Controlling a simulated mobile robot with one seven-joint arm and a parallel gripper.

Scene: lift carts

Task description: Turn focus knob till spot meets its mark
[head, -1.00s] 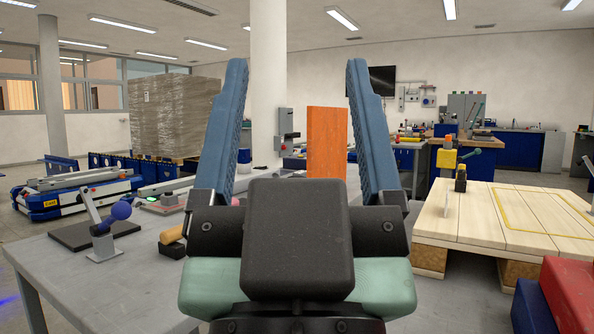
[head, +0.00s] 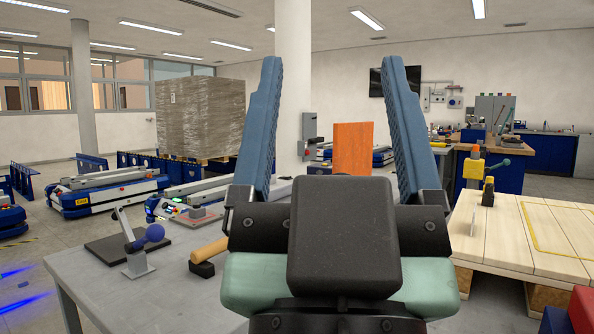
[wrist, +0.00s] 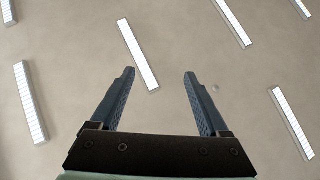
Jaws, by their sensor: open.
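My gripper (head: 335,75) is raised in front of the head camera, its two blue fingers pointing up, wide apart with nothing between them. In the wrist view the gripper (wrist: 159,73) is open and empty against the ceiling. A small device with a lever and a blue ball (head: 154,233) stands on the grey table (head: 100,275), left of and below my gripper. I cannot make out a focus knob, a light spot or its mark for certain. My gripper and wrist hide part of the table.
A mallet with a wooden head (head: 208,250) lies near the table's right side. An orange board (head: 353,148) stands upright behind my gripper. A pale wooden bench top (head: 500,240) is at right. Low carts (head: 105,192) and a wrapped pallet load (head: 198,118) stand beyond, with open floor at left.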

